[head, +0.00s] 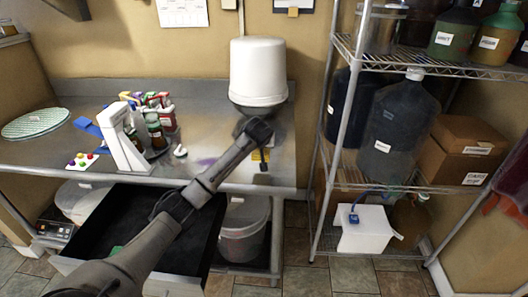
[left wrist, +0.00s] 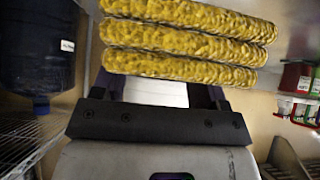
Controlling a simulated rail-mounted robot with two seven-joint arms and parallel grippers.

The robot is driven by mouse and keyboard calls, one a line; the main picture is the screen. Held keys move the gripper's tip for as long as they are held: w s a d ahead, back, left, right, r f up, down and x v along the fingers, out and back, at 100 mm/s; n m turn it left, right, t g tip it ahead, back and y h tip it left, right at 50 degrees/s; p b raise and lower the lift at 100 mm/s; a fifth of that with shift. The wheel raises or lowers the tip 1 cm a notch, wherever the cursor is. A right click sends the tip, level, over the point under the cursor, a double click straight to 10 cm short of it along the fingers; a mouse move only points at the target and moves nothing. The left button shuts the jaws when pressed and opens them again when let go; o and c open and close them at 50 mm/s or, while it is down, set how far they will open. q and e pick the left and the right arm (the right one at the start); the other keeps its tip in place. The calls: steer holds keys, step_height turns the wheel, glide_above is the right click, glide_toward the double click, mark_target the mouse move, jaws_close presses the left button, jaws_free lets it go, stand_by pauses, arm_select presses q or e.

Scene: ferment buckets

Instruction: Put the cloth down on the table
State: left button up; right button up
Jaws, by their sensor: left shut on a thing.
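My left gripper (head: 260,150) is shut on the yellow cloth (head: 256,157) over the right part of the steel table (head: 215,165), in front of the white bucket. In the left wrist view the cloth (left wrist: 190,40) shows as several thick textured yellow folds across the top, between the fingers of the left gripper (left wrist: 158,78). The cloth looks held near the table's front edge; I cannot tell whether it touches the surface. My right gripper is not in view.
The white bucket (head: 257,68) stands upside down at the table's back right. A white stand (head: 122,135) and small bottles (head: 157,130) are on the left. An open black drawer (head: 100,215) juts out below. A wire shelf (head: 345,175) with jugs stands right.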

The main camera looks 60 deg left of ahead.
arm_select(q)
steer(key=shift+w+a+f, duration=1.2)
steer(key=shift+w+a, duration=0.1)
steer(key=shift+a, duration=0.2)
steer(key=shift+f, duration=2)
steer(key=shift+f, duration=0.1)
steer(key=o, duration=1)
steer(key=shift+c, duration=0.2)
steer(key=shift+s+d+r, duration=0.2)
steer(key=shift+r, duration=0.2)
steer(key=v, duration=1.1)
steer(key=shift+d, duration=0.15)
